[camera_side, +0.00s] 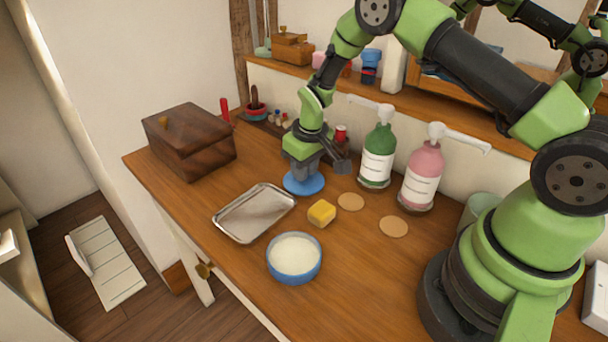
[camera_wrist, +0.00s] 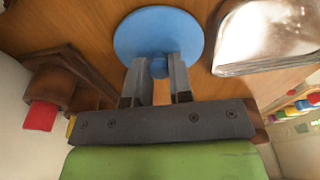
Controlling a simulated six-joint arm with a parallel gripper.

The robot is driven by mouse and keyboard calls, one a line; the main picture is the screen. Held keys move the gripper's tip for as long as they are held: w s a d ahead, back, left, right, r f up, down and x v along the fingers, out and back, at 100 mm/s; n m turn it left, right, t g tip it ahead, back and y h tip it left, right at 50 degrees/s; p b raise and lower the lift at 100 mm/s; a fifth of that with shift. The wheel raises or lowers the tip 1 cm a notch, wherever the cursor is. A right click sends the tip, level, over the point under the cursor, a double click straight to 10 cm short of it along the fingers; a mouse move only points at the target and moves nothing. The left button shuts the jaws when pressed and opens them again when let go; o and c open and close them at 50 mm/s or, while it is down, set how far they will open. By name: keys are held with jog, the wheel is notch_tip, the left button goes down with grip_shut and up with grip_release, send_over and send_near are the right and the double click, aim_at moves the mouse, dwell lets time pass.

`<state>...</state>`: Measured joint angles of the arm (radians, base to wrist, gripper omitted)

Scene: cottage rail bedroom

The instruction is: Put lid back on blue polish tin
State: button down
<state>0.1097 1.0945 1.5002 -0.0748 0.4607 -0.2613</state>
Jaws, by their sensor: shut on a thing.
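The blue polish tin (camera_side: 295,279) stands open on the wooden desk near its front edge, with pale cream filling showing inside. Its lid, a flat blue disc (camera_side: 290,185), is beyond the tray toward the back of the desk, apart from the tin. My gripper (camera_side: 303,176) is directly above the lid, pointing down. In the wrist view the lid (camera_wrist: 158,28) lies flat beyond my fingertips (camera_wrist: 158,67), which are shut on its small blue knob. I cannot tell whether the lid touches the desk. The tin is not in the wrist view.
A metal tray (camera_side: 227,229) and a yellow sponge (camera_side: 321,213) lie between lid and tin. Green (camera_side: 377,158) and pink (camera_side: 420,178) pump bottles stand right of the lid, near two cork discs (camera_side: 393,226). A dark wooden box (camera_side: 190,142) stands at left.

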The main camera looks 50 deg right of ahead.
notch_tip(320, 180, up, 10)
jog(key=f, duration=0.1)
jog(key=s+a+m+g+h, duration=0.1)
jog(key=s+a+m, duration=1.1)
jog(key=a+m, duration=0.3)
jog(key=shift+s+a+h, duration=0.25)
jog(key=shift+a+h, duration=0.15)
jog(key=shift+a, duration=0.1)
jog(key=shift+f, duration=0.1)
jog(key=shift+f, duration=2.8)
jog(key=shift+f, duration=0.55)
